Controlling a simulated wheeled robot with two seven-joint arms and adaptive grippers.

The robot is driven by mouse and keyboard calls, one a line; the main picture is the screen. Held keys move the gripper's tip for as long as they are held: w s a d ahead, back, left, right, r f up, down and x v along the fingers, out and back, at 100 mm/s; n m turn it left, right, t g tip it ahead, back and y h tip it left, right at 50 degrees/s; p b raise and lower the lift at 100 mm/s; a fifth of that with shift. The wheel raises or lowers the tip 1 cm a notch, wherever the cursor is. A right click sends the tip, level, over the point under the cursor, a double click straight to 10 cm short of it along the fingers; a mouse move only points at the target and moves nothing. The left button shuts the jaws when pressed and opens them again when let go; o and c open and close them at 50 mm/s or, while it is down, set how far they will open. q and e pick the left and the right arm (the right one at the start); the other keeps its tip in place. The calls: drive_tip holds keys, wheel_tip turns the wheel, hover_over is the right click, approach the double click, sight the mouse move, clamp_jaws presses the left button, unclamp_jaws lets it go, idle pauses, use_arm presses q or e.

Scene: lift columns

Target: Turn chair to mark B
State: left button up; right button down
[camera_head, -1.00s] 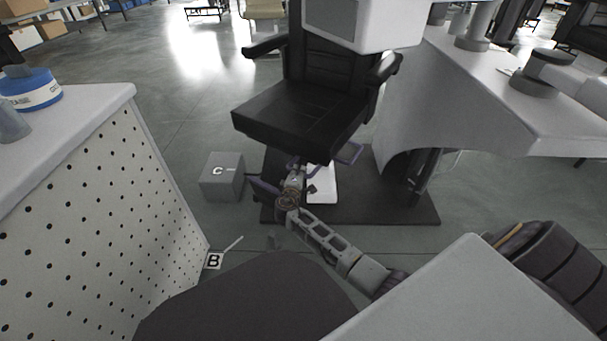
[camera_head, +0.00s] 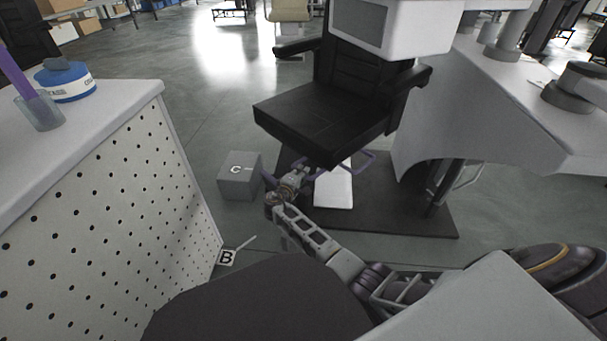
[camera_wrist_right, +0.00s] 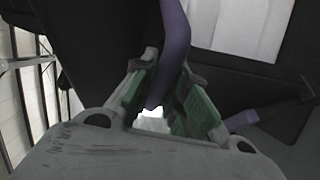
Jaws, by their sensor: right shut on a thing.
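The black chair (camera_head: 325,115) stands in the middle of the head view, its seat over a dark base plate. Purple bars (camera_head: 362,163) show below the seat. My right gripper (camera_head: 300,172) reaches in low under the seat's front edge. In the right wrist view, its green-lined fingers (camera_wrist_right: 165,88) are closed around a purple bar (camera_wrist_right: 175,42) of the chair. Mark B (camera_head: 227,257) is a small label on the floor by the perforated cabinet, with a pale line beside it. My left gripper is not in view.
A grey block marked C (camera_head: 240,176) stands on the floor left of the chair. The white perforated cabinet (camera_head: 120,200) fills the left side, with a cup and a blue tub on top. A large white unit (camera_head: 490,110) stands close at the right. Floor behind block C is clear.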

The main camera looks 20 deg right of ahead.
drive_tip(key=shift+a+f, duration=0.1)
drive_tip(key=c, duration=1.4)
unclamp_jaws()
drive_tip(key=shift+s, duration=0.1)
drive_tip(key=shift+v, duration=3.65)
